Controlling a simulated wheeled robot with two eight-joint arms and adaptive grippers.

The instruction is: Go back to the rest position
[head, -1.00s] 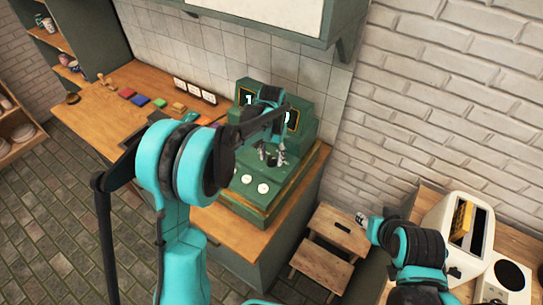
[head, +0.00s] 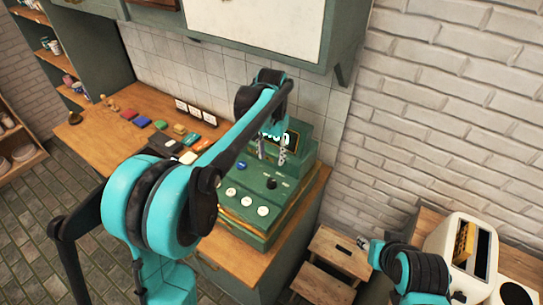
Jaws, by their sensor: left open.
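My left gripper (head: 271,154) hangs in front of the display of a green machine (head: 262,207). Its two fingers point down and stand apart, with nothing between them. It appears above the sloped panel, which has white round buttons, a blue button and a dark knob. My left arm reaches in from the lower left and hides part of the machine and counter. My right gripper (head: 362,243) is at the lower right, over the wooden step stool; its fingers are too small to read.
The wooden counter (head: 88,145) holds several coloured blocks near the wall. A wooden step stool (head: 325,285) stands right of the counter. A cream toaster-like box (head: 445,240) stands on a wooden top at the right. Wall cabinets (head: 265,30) hang above; the tiled floor at left is open.

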